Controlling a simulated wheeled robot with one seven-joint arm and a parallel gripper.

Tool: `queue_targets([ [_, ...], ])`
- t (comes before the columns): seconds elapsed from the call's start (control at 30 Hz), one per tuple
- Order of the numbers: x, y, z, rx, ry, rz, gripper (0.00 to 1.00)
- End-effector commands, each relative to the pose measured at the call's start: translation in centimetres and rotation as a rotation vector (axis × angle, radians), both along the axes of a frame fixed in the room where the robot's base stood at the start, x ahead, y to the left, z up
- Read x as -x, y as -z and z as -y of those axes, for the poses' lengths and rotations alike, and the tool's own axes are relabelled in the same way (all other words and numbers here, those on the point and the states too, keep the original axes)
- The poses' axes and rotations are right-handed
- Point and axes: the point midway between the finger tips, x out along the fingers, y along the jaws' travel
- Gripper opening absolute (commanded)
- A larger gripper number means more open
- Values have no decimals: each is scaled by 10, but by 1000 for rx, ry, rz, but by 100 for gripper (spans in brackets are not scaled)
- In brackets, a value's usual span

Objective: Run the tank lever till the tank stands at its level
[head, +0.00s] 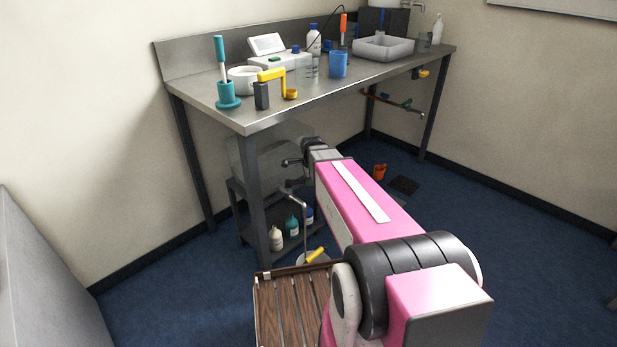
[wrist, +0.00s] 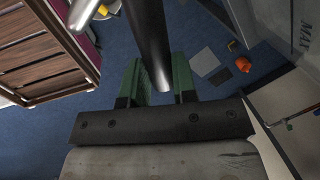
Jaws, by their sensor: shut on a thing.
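The tank (head: 262,160) is a clear, pale box on a low dark stand under the bench. Its wall with the word MAX shows at the right of the wrist view (wrist: 289,38). Its water level cannot be made out. A dark, rounded lever (wrist: 151,45) runs between the green-padded fingers of my gripper (wrist: 160,82), which is shut on it. In the head view my gripper (head: 309,148) is at the tank's right side, largely hidden by my arm. A grey metal spout (head: 290,188) hangs below; a metal tube (wrist: 84,12) also shows in the wrist view.
A slatted wooden platform (head: 288,306) stands close in front, left of my arm. A pale round dish (head: 313,258) with a yellow item is beneath the spout. Several bottles stand on the stand's lower shelf (head: 285,243). An orange object (head: 379,172) lies on the floor behind.

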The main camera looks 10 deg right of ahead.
Motion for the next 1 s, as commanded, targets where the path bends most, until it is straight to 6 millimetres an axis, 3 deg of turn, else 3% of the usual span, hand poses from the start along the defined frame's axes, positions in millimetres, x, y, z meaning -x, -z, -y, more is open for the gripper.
queue_targets([
  [0.3, 10, 0, -1, 0, 105, -2, 0],
  [0.77, 11, 0, -1, 0, 119, -1, 0],
  [0.8, 11, 0, -1, 0, 119, -1, 32],
  [0.87, 11, 0, -1, 0, 119, -1, 51],
  [1.0, 11, 0, -1, 0, 119, -1, 51],
])
